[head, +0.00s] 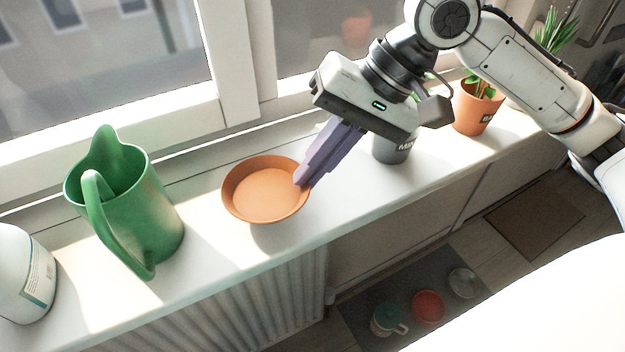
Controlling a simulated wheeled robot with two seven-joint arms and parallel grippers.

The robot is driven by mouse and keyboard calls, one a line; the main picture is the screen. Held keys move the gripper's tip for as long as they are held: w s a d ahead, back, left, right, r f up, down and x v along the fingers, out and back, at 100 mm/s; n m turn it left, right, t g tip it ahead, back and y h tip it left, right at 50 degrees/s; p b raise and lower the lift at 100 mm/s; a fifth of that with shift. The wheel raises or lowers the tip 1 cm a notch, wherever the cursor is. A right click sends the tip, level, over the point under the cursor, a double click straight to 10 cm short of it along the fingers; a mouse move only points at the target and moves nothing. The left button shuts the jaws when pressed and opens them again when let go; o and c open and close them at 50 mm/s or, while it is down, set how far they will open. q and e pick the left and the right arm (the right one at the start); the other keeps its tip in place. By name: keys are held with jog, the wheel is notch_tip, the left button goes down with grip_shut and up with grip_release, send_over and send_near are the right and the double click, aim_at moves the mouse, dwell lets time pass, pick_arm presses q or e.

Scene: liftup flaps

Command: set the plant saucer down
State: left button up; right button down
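The plant saucer (262,196) is a shallow round terracotta-orange dish over the white windowsill (205,262). My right gripper (303,182) comes in from the upper right, and its purple-grey fingers are closed on the saucer's right rim. The saucer looks roughly level, and a shadow lies below its front edge. I cannot tell exactly how high it is above the sill. My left gripper does not show.
A green watering can (150,215) stands left of the saucer, and a white bottle (22,275) is at the far left. A grey pot (392,150) and a terracotta pot with a plant (477,108) stand to the right. Window frames run behind.

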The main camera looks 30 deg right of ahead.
jog(key=shift+f, duration=1.25)
jog(key=shift+f, duration=0.1)
jog(key=c, duration=2.3)
grip_release()
jog(key=p+v, duration=0.1)
jog(key=v, duration=1.1)
jog(key=shift+p, duration=0.4)
